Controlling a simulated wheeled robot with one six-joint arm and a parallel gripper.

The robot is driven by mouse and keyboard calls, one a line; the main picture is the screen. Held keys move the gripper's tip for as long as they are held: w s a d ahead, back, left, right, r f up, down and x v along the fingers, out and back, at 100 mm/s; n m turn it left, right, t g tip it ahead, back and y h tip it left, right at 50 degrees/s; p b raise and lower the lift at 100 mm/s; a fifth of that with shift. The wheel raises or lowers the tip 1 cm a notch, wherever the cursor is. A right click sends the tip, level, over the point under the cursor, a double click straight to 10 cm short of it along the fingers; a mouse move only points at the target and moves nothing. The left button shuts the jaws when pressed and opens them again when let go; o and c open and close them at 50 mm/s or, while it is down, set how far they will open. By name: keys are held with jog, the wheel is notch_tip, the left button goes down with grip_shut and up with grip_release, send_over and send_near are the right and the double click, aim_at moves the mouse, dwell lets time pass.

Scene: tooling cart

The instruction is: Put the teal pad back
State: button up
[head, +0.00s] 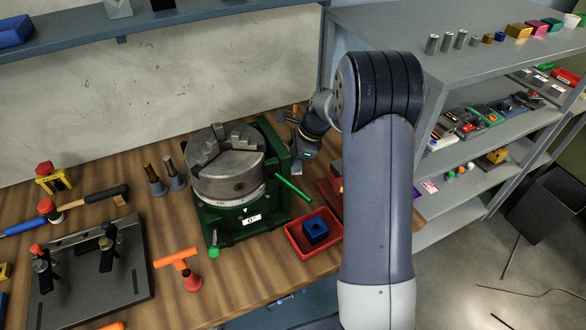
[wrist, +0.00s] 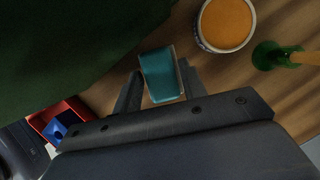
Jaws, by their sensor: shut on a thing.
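The teal pad (wrist: 160,75) is between the two fingers of my gripper (wrist: 158,88) in the wrist view. The gripper is shut on it, and the pad's teal face shows above the dark palm. In the head view my gripper (head: 305,152) is low behind the right side of the green chuck fixture (head: 245,218). The pad is hidden there. Wood benchtop shows beyond the pad in the wrist view. I cannot tell whether the pad touches it.
The green fixture's dark side (wrist: 60,50) fills the wrist view's upper left, close by. A round tin with orange contents (wrist: 227,25) and a green-based tool (wrist: 275,56) stand right of the pad. A red tray (head: 300,244) holds a blue block (head: 315,229) in front.

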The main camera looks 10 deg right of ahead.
jog(key=shift+f, duration=2.05)
jog(key=o, duration=0.9)
jog(key=shift+o, duration=0.2)
jog(key=shift+r, duration=0.15)
jog(key=v, duration=1.2)
jog(key=shift+b, duration=0.4)
